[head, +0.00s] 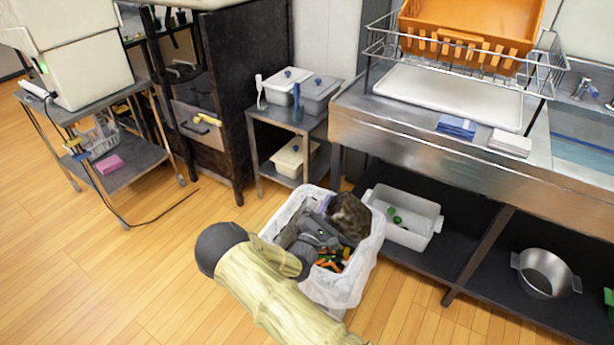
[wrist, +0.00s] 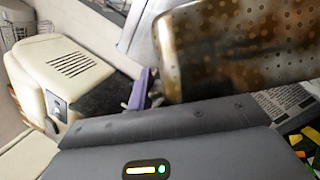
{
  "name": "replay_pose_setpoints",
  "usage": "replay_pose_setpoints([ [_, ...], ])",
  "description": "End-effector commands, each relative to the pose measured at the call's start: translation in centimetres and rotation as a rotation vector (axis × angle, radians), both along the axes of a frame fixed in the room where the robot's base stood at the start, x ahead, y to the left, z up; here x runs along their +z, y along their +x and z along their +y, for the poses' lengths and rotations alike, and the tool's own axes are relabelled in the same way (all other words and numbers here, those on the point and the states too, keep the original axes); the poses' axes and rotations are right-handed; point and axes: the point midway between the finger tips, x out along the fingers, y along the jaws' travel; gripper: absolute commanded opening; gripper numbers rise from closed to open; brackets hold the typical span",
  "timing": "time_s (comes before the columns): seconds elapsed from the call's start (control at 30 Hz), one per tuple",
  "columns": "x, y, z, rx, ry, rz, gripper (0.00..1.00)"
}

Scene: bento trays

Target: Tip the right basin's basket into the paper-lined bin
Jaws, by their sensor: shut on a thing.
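The basket (head: 349,217) is a brownish perforated metal one, tilted over the paper-lined bin (head: 345,288). It fills the upper right of the wrist view (wrist: 235,45). My gripper (head: 326,212) is shut on the basket at a purple part (wrist: 140,90), probably its handle. The bin stands on the floor with a white liner over its rim. Several green, orange and dark scraps (head: 332,260) lie in it; some also show at the lower right of the wrist view. My arm hides part of the bin. The basket's inside is hidden. A water-filled basin (head: 585,150) is at the right.
A white tub (head: 405,222) with green items stands on the lower shelf right of the bin. A steel pot (head: 546,273) is farther right. An orange rack (head: 475,30) sits above the steel counter (head: 400,130).

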Motion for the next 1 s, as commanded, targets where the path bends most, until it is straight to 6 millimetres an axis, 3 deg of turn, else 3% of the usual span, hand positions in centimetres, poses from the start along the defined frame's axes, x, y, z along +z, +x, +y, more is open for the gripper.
replay_pose_setpoints([
  [0.03, 1.2, 1.2, 0.9, -0.024, 0.063, -0.023, 0.00],
  [0.2, 3.0, 4.4, 3.6, -0.094, 0.228, -0.083, 0.00],
  [0.4, 4.3, 6.4, 5.8, -0.121, 0.326, -0.122, 0.00],
  [0.77, 4.3, 6.6, 6.0, -0.123, 0.335, -0.125, 0.00],
  [1.0, 4.7, 6.2, 5.2, -0.123, 0.395, -0.147, 0.00],
])
